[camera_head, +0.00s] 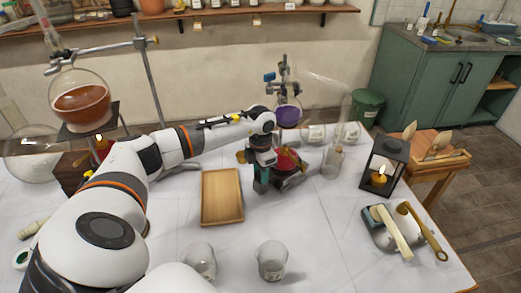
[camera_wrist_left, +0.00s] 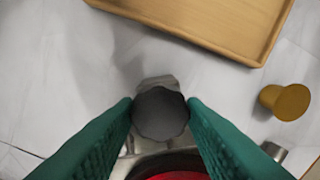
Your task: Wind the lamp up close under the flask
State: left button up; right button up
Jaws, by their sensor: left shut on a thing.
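My left gripper (camera_head: 261,186) is on the table's far middle, beside a low dark stand with a red top (camera_head: 287,160). In the left wrist view the green fingers (camera_wrist_left: 160,108) are shut on a dark grey round knob (camera_wrist_left: 160,114); a red surface in a dark rim (camera_wrist_left: 178,174) shows below it. The red top sits under a round flask with purple liquid (camera_head: 288,116), with a gap between them. The flask hangs on a clamp stand (camera_head: 284,75). I cannot make out a flame or the lamp's full shape; my gripper hides part of the stand. My right gripper is out of view.
A wooden tray (camera_head: 222,196) lies left of the gripper; its corner shows in the wrist view (camera_wrist_left: 262,50), near a brass knob (camera_wrist_left: 286,101). Glass beakers (camera_head: 272,262) stand in front. A black lantern (camera_head: 383,165) stands right. A flask of orange liquid (camera_head: 82,104) stands left.

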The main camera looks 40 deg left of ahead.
pick_arm(q)
jog(key=m+b, duration=0.2)
jog(key=m, duration=0.2)
jog(key=m+b, duration=0.2)
jog(key=m, duration=0.2)
jog(key=shift+m, duration=0.4)
jog(key=m+b, duration=0.1)
jog(key=m, duration=0.3)
jog(key=shift+r+m+b, duration=0.1)
jog(key=shift+m+b, duration=0.55)
jog(key=shift+m, duration=1.45)
jog(key=o, duration=0.9)
jog(key=shift+c, duration=0.2)
jog(key=shift+o, duration=0.7)
jog(key=shift+s, duration=0.1)
